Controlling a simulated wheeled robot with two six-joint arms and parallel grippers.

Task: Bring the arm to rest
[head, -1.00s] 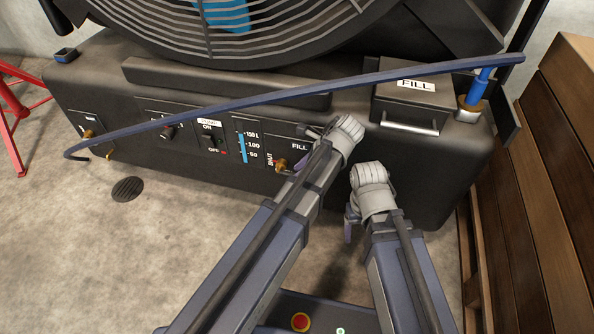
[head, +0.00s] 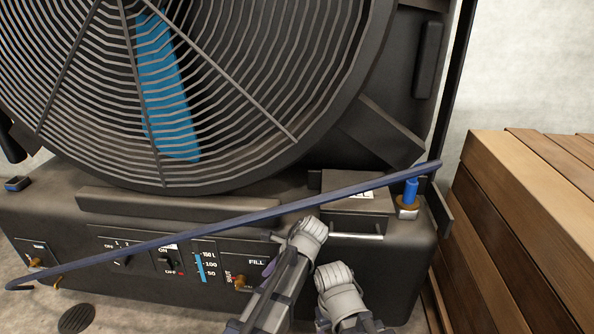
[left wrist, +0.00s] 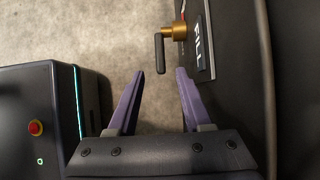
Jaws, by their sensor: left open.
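My left arm reaches up from the bottom of the head view, its grey wrist in front of the machine's panel. Its gripper (head: 268,268) is mostly hidden, with a purple finger showing beside the FILL label (head: 257,262). In the left wrist view the two purple fingers (left wrist: 159,86) are apart with nothing between them. Beyond their tips is a brass valve (left wrist: 178,32) with a black lever (left wrist: 160,54), apart from the fingers. My right arm's wrist shows at the bottom of the head view, right of the left one; its fingers cannot be made out.
A big caged fan (head: 230,100) stands on the black base (head: 130,222). A dark blue bar (head: 150,245) crosses in front of it. A lidded FILL box (head: 340,187) and a blue-topped fitting (head: 410,190) are at right, near stacked timber (head: 500,230). Bare floor (left wrist: 110,30) lies left of the panel.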

